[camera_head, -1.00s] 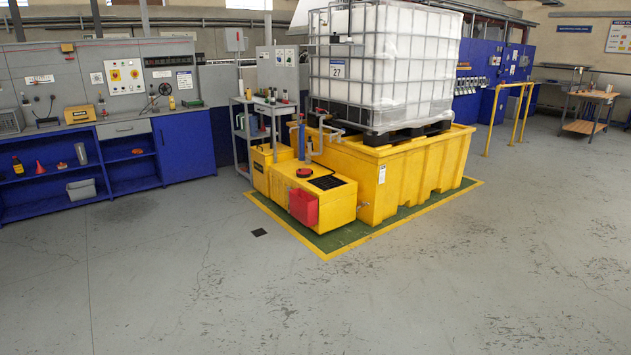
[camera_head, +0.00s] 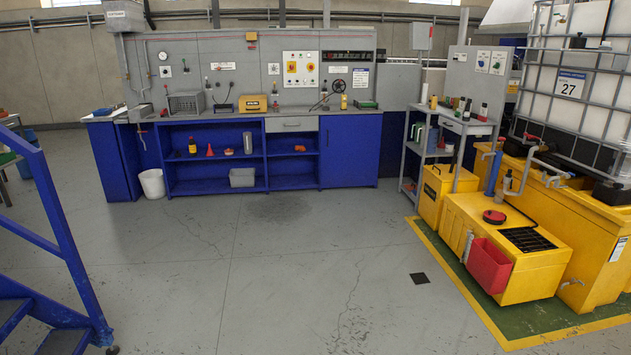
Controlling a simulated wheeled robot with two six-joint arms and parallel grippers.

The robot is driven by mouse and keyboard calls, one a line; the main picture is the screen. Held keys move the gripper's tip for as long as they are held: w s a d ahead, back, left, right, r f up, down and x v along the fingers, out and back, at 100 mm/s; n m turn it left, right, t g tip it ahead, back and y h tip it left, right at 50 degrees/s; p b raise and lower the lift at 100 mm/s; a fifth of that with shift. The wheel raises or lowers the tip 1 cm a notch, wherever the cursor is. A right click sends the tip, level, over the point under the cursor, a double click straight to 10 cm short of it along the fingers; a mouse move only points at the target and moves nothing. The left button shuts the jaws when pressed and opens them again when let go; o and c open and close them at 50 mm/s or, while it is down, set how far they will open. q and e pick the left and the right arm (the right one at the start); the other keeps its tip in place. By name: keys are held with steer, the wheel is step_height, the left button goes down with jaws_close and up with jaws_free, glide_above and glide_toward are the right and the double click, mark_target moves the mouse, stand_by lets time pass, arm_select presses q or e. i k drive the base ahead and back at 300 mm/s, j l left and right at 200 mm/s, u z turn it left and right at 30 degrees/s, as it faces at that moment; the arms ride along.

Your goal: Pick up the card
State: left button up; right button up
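I cannot make out a card for certain in this view. Several small items stand on the blue workbench (camera_head: 215,125) and its shelves, too small to tell whether a card is among them. A small flat black square (camera_head: 419,278) lies on the floor left of the yellow unit; I cannot tell what it is. Neither of my grippers shows.
A yellow unit (camera_head: 470,225) with a red box (camera_head: 488,266) and a caged white tank (camera_head: 590,80) stand at the right. A grey trolley (camera_head: 445,140) stands behind them. Blue stairs (camera_head: 60,250) are at the left. The middle floor is clear.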

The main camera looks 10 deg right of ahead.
mark_target(483, 112)
steer(key=i+z, duration=0.1)
steer(key=i, duration=0.55)
steer(key=i+j+z, duration=0.1)
steer(key=i, duration=0.55)
steer(key=i+j+z, duration=0.1)
steer(key=i, duration=0.55)
steer(key=i+l+z, duration=0.25)
steer(key=i+z, duration=0.15)
steer(key=i, duration=0.35)
steer(key=i+z, duration=0.4)
steer(key=i, duration=0.35)
steer(key=i+j+z, duration=0.2)
steer(key=i+z, duration=0.15)
steer(key=i, duration=0.4)
steer(key=i+l, duration=0.1)
steer(key=i, duration=1.1)
steer(key=i+j, duration=0.25)
steer(key=i+j+u, duration=0.05)
steer(key=i, duration=0.05)
